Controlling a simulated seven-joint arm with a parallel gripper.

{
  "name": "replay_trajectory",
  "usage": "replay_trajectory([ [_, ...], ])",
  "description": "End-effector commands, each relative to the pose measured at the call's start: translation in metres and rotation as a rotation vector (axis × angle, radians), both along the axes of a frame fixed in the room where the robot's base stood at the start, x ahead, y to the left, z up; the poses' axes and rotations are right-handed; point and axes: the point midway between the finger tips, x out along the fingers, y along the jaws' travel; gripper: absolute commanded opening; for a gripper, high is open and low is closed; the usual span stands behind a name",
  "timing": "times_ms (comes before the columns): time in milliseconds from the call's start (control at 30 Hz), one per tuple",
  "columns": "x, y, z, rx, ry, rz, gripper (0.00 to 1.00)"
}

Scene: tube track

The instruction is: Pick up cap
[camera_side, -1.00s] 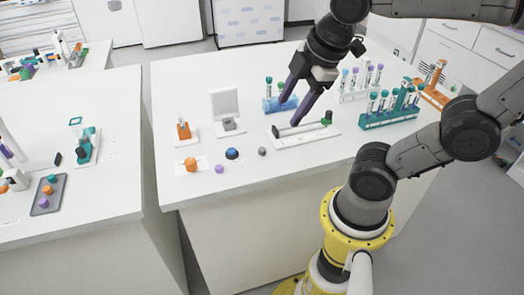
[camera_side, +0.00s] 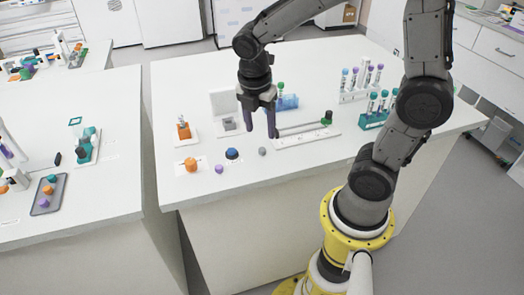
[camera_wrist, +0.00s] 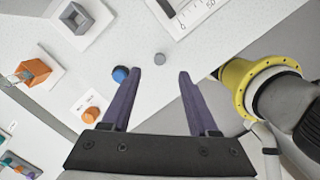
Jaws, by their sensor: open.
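Several small caps lie near the table's front left. An orange cap (camera_side: 191,165) sits on a white card. A purple cap (camera_side: 219,169), a blue cap (camera_side: 232,154) and a grey cap (camera_side: 262,151) lie to its right. The frames do not show which cap is meant. My gripper (camera_side: 261,133) is open and empty, pointing down above the table behind the blue and grey caps. In the wrist view, the grey cap (camera_wrist: 159,58) shows between my fingertips. The blue cap (camera_wrist: 120,74) is beside the left finger, and the orange cap (camera_wrist: 90,115) is farther left. I cannot see the purple cap there.
A white track (camera_side: 310,137) with a green end piece (camera_side: 328,117) lies to the right of my gripper. An orange tube holder (camera_side: 184,130) and a grey square stand (camera_side: 228,123) are left. Tube racks (camera_side: 372,120) stand at the right. The front edge is close to the caps.

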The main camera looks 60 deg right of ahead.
Motion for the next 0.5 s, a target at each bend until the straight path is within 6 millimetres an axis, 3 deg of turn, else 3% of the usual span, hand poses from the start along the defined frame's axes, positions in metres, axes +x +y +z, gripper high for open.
replay_trajectory([
  [267, -0.001, -0.003, -0.023, 0.001, 0.001, -0.001, 0.6],
  [500, -0.001, -0.007, -0.055, 0.001, 0.003, -0.001, 0.6],
])
